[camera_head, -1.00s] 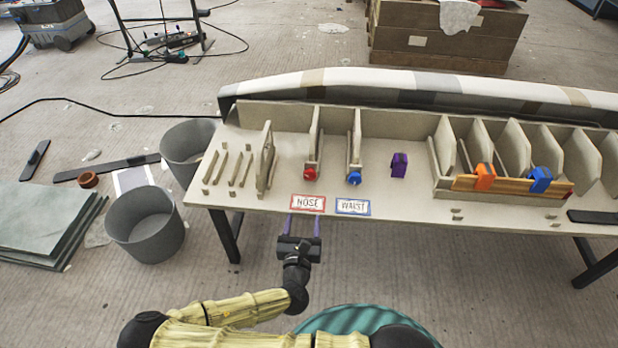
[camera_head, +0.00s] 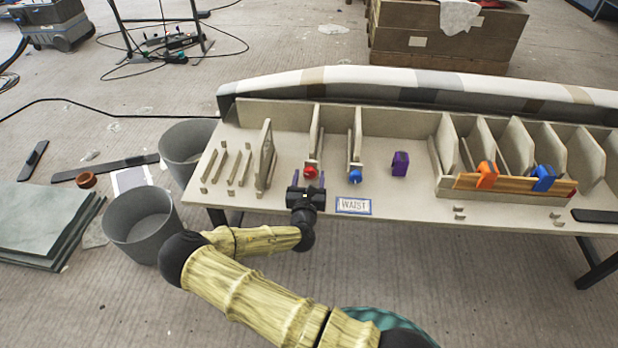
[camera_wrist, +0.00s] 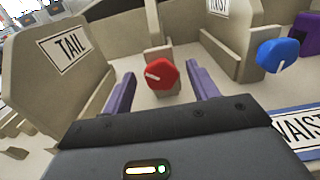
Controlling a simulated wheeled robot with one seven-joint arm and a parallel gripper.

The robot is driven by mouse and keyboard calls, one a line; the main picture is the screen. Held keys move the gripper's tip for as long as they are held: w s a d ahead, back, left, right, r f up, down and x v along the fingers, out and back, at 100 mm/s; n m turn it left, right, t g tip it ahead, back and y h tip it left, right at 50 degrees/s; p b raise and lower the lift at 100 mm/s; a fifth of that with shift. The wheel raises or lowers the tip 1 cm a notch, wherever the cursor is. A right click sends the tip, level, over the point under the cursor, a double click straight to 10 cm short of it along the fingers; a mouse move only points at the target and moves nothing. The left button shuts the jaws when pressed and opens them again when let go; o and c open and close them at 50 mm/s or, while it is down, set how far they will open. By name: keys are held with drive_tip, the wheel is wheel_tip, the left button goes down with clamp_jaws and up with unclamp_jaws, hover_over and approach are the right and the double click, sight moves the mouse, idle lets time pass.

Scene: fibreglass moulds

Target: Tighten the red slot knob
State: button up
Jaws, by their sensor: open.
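The red slot knob (camera_head: 310,171) sits on the front end of an upright slotted holder on the table (camera_head: 410,205). In the wrist view the red knob (camera_wrist: 162,74) shows a pale line on its face and lies between and beyond my fingertips. My gripper (camera_head: 309,181) is open, with its two purple fingers pointing at the knob, one on each side of it in the picture. In the wrist view my gripper (camera_wrist: 162,84) holds nothing. Whether the fingers reach alongside the knob is hard to tell.
A blue knob (camera_head: 355,174) stands on the neighbouring holder to the right, behind the WAIST label (camera_head: 353,206). A board marked TAIL (camera_wrist: 68,47) rises to the left. A purple clamp (camera_head: 400,163) and two more clamps stand farther right. Two grey buckets (camera_head: 140,222) stand left.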

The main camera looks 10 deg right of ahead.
drive_tip(key=shift+w+d, duration=0.15)
drive_tip(key=shift+w, duration=0.3)
drive_tip(key=shift+d, duration=0.1)
drive_tip(key=c, duration=1)
drive_tip(key=shift+s+m, duration=0.1)
drive_tip(key=shift+m, duration=0.3)
drive_tip(key=m, duration=0.2)
drive_tip(key=shift+f+m, duration=0.1)
drive_tip(key=shift+m, duration=0.2)
drive_tip(key=shift+d+f+m+p, duration=0.1)
drive_tip(key=shift+m+p, duration=0.35)
drive_tip(key=shift+m, duration=1.75)
